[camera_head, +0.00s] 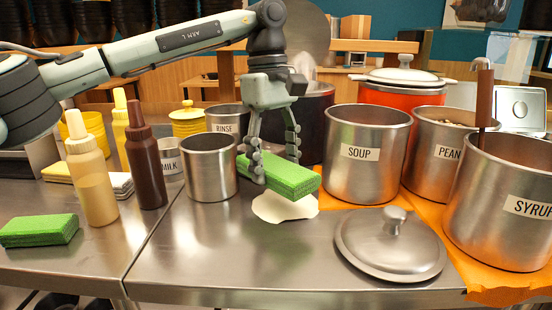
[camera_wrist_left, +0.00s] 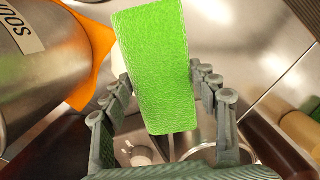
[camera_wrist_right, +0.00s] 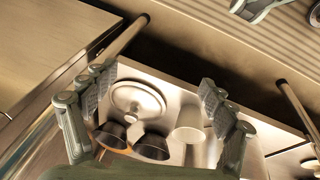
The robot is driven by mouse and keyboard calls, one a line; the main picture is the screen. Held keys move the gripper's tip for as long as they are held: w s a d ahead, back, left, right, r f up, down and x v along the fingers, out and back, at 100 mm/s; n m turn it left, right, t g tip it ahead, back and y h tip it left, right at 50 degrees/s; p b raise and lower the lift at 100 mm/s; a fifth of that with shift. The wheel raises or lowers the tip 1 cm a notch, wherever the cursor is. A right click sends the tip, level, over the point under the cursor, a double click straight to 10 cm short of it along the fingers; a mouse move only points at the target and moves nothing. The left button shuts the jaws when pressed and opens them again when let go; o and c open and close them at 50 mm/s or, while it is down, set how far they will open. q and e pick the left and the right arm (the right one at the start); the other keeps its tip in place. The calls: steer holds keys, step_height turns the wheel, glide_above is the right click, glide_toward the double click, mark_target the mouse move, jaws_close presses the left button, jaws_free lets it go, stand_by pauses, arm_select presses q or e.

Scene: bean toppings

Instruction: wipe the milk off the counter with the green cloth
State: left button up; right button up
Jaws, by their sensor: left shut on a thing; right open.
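A green cloth (camera_head: 282,176), folded into a thick block, is held by my left gripper (camera_head: 273,170) above the counter. It also fills the middle of the left wrist view (camera_wrist_left: 157,65), between the fingers of my left gripper (camera_wrist_left: 165,95). A white milk puddle (camera_head: 285,208) lies on the steel counter (camera_head: 215,250) just below the cloth, partly hidden by it. A second green block (camera_head: 40,230) lies at the counter's left. My right gripper (camera_wrist_right: 155,95) is open and empty in the right wrist view, away from the puddle.
A SOUP pot (camera_head: 365,170) stands right of the puddle, and a plain steel container (camera_head: 210,168) stands left of it. A steel lid (camera_head: 390,243) lies at front right beside an orange cloth (camera_head: 490,285). Sauce bottles (camera_head: 146,165) stand at left. The front middle counter is clear.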

mark_target(276, 208)
arm_select(q)
step_height(276, 208, down, 4)
steer(key=b, duration=0.3)
steer(key=shift+r, duration=0.25)
steer(key=shift+f+b, duration=0.55)
steer(key=shift+b, duration=0.05)
steer(key=shift+f+b, duration=0.3)
steer(key=shift+f, duration=0.05)
arm_select(e)
step_height(276, 208, up, 11)
steer(key=w+a+t, duration=0.1)
steer(key=a+t, duration=0.1)
steer(key=shift+w+t, duration=0.25)
steer(key=shift+t, duration=0.05)
steer(key=shift+a, duration=0.1)
arm_select(q)
steer(key=shift+f, duration=0.55)
arm_select(e)
steer(key=shift+f, duration=0.3)
steer(key=shift+r, duration=0.1)
